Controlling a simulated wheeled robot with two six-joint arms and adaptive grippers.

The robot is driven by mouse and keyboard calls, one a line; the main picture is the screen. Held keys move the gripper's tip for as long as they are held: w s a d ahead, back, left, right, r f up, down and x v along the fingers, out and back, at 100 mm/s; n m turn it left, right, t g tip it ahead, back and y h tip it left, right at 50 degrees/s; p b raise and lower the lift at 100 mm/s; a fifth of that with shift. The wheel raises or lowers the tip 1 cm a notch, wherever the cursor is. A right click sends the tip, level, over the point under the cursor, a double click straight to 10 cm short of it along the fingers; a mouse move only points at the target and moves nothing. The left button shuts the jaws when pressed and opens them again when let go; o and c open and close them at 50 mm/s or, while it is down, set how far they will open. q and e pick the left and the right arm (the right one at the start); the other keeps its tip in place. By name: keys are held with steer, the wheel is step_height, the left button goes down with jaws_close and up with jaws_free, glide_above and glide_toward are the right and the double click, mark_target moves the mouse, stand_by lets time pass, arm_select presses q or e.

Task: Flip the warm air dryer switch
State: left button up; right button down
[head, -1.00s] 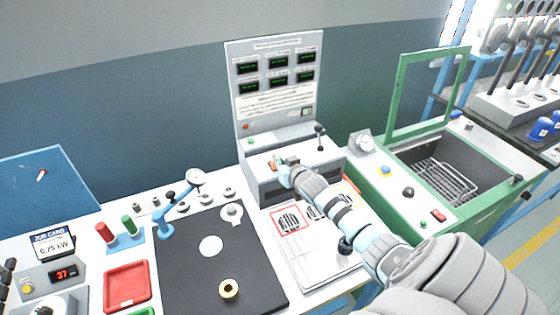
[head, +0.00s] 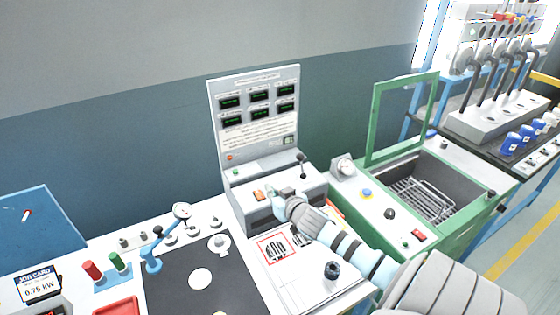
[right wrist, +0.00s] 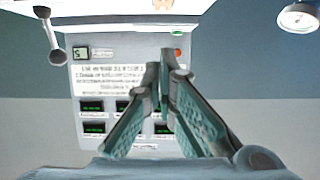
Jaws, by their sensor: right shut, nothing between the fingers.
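An orange rocker switch (head: 258,195) sits on the sloped front of the grey console below the display panel. A second switch, red (head: 418,234), is on the front of the green machine with a wire basket. I cannot read which one is marked for the dryer. My right gripper (head: 277,199) is shut and empty, just right of the orange switch and apart from it in the picture. In the right wrist view its closed fingers (right wrist: 166,62) point towards the console, and part of an orange thing (right wrist: 190,4) shows at the top edge. My left gripper is out of view.
A black-knobbed lever (head: 301,158) stands up at the console's right. A dial gauge (head: 344,166) stands right of it. A white plate with pictograms (head: 272,250) lies below my right arm. A small blue stand with a dial (head: 153,264) is on the dark mat's left.

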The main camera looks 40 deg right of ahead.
steer(key=shift+s+a+r, duration=0.1)
steer(key=shift+s+a, duration=0.1)
steer(key=shift+s, duration=0.45)
steer(key=shift+s+a+r, duration=0.1)
steer(key=shift+s+a, duration=0.05)
steer(key=shift+s, duration=0.5)
steer(key=shift+s+a, duration=0.2)
steer(key=shift+s, duration=0.45)
